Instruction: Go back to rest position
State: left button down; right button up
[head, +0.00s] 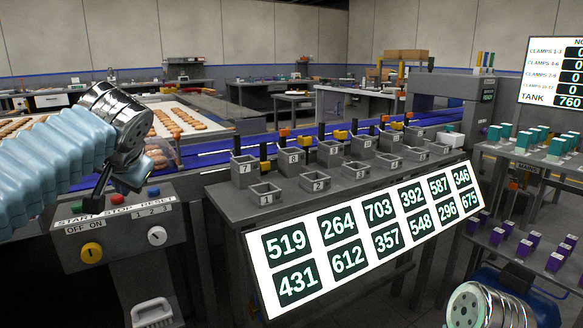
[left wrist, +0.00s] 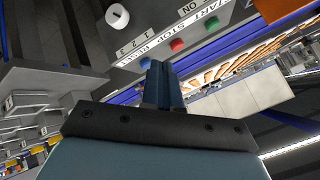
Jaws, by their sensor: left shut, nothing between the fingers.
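My left gripper (head: 93,203) is shut and empty. In the head view it points down over the top edge of the control box (head: 120,247), near the START label. I cannot tell whether the fingertips touch the box. Part of my right arm shows at the bottom right of the head view; its gripper is out of view.
A tray of biscuits (head: 205,112) lies behind. Racks with purple blocks (head: 555,262) stand right.

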pick_arm(q)
jog(key=w+d+f+m+g+h, duration=0.1)
jog(key=w+d+f+h, duration=0.2)
jog(key=f, duration=0.6)
jog(key=w+d+f+m, duration=0.2)
jog(key=w+d+f, duration=0.25)
jog(key=f, duration=0.55)
jog(key=s+d+f+g+h, duration=0.15)
jog(key=d+f, duration=0.25)
jog(key=f, duration=0.6)
jog(key=s+d+f+g+h, duration=0.1)
jog(key=s+d+f+h, duration=0.15)
jog(key=f, duration=0.65)
jog(key=s+d+f+n+g+h, duration=0.1)
jog(key=s+d+f, duration=0.2)
jog(key=s+f, duration=0.45)
jog(key=s+d+f+n+g+h, duration=0.15)
jog(key=s+f, duration=0.25)
jog(key=f, duration=0.6)
jog(key=s+f+n, duration=0.2)
jog(key=s+f, duration=0.2)
jog(key=s, duration=0.3)
jog(key=s+d+f+n, duration=0.1)
jog(key=s+f+n, duration=0.1)
jog(key=s+f, duration=0.2)
jog(key=s, duration=0.2)
jog(key=shift+s+d+g, duration=0.3)
jog(key=shift+s+g, duration=0.05)
jog(key=shift+g, duration=0.05)
